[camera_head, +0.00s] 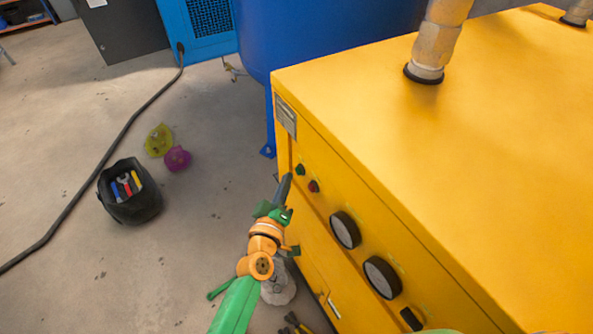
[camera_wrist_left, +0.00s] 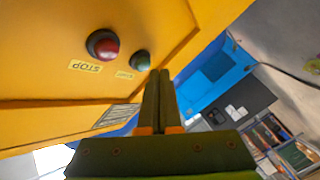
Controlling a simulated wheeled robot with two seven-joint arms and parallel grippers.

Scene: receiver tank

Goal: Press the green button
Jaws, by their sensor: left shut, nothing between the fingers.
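The green button (camera_head: 300,169) is a small round button on the front panel of the yellow machine (camera_head: 430,130), near its left corner. It also shows in the left wrist view (camera_wrist_left: 140,60), just up and left of my fingertips. A red button (camera_head: 313,186) sits beside it; in the left wrist view the red button (camera_wrist_left: 102,45) is above a STOP label. My left gripper (camera_head: 286,183) is shut and empty, its tips close to the green button. I cannot tell whether they touch the panel. My right gripper is not in view.
Two round gauges (camera_head: 345,230) and a black switch (camera_head: 411,319) are further along the panel. A blue tank (camera_head: 320,40) stands behind the machine. A black tool bucket (camera_head: 130,205) and a cable (camera_head: 110,145) lie on the floor at left.

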